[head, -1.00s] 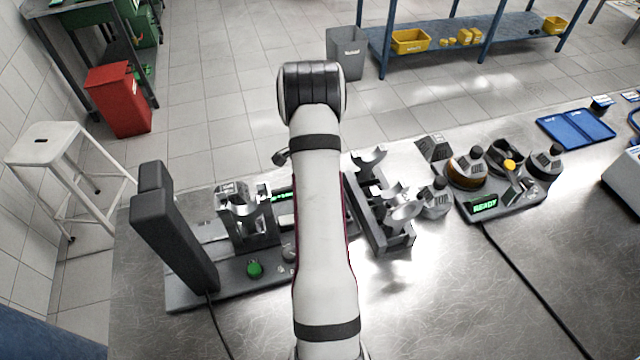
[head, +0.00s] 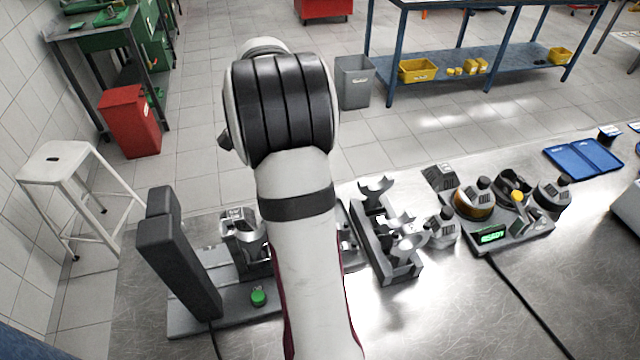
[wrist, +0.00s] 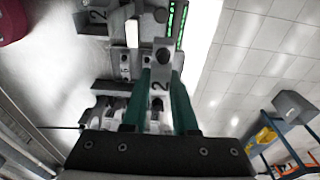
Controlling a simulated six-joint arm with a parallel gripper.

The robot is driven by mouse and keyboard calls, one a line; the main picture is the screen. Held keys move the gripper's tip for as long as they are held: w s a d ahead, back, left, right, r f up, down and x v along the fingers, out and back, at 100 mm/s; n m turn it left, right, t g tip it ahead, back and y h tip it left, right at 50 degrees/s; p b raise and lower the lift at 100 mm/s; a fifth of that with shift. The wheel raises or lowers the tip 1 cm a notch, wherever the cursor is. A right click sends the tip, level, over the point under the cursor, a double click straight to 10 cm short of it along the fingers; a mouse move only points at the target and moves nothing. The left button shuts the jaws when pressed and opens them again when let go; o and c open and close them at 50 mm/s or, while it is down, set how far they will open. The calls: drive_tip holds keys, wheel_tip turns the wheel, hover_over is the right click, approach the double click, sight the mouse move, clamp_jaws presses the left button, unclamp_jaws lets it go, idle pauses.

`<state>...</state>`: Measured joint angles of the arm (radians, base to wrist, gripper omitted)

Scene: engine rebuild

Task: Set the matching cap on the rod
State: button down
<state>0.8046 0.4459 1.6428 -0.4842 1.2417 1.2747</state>
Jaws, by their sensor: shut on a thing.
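My gripper (wrist: 160,88) shows in the wrist view with two green fingers shut on a grey metal cap (wrist: 159,76) marked "2". In the head view my arm hides the gripper and the cap. The cap is over a grey fixture, close to its metal parts; I cannot tell whether it touches them. Another grey part marked "2" (wrist: 97,16) shows at the top left of the wrist view; I cannot tell whether it is the rod. In the head view a shiny metal part (head: 238,226) stands upright on the fixture base (head: 205,318), partly behind my arm.
A dark grey post (head: 178,265) rises at the fixture's left, with a green button (head: 259,296) nearby. A cradle rack (head: 400,270) stands right of my arm. Further right is a station reading "READY" (head: 492,236).

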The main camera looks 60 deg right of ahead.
drive_tip(key=w+a+r, duration=0.1)
drive_tip(key=a+r, duration=0.6)
drive_tip(key=a, duration=0.4)
drive_tip(key=shift+w+a+f, duration=0.1)
drive_tip(key=shift+a+f, duration=0.1)
drive_tip(key=shift+f, duration=0.95)
drive_tip(key=shift+a+f, duration=0.2)
drive_tip(key=shift+f, duration=0.9)
drive_tip(key=shift+f, duration=1.45)
drive_tip(key=shift+c, duration=1)
unclamp_jaws()
